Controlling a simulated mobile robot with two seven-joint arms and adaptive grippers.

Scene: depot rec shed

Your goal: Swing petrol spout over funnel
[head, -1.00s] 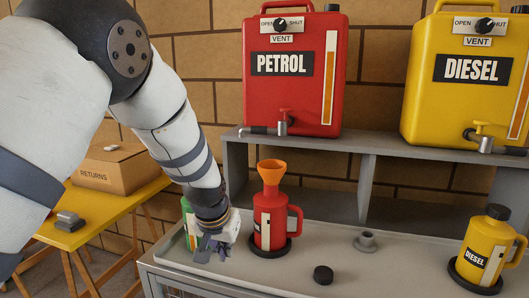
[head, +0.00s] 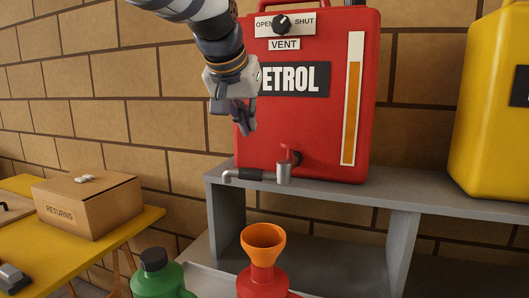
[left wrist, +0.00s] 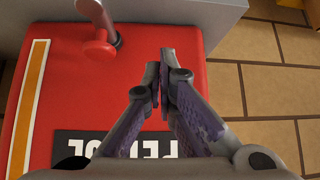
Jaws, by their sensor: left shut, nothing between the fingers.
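The red petrol tank (head: 345,110) stands on the grey shelf. Its metal spout (head: 250,175), with a dark sleeve, points left from the tap (head: 284,170) along the shelf's front edge. The orange funnel (head: 263,238) sits in the red jug (head: 264,283), below the spout. My left gripper (head: 243,132) is shut and empty, pointing down in front of the tank's left side, above the spout and apart from it. The left wrist view shows its closed fingers (left wrist: 162,60) beside the red tap handle (left wrist: 101,49). My right gripper is out of view.
The vent knob (head: 281,23) is on the tank's upper front. A green jug (head: 160,277) stands left of the red one. A returns box (head: 88,205) sits on a yellow table at left. A yellow tank (head: 490,120) stands at right.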

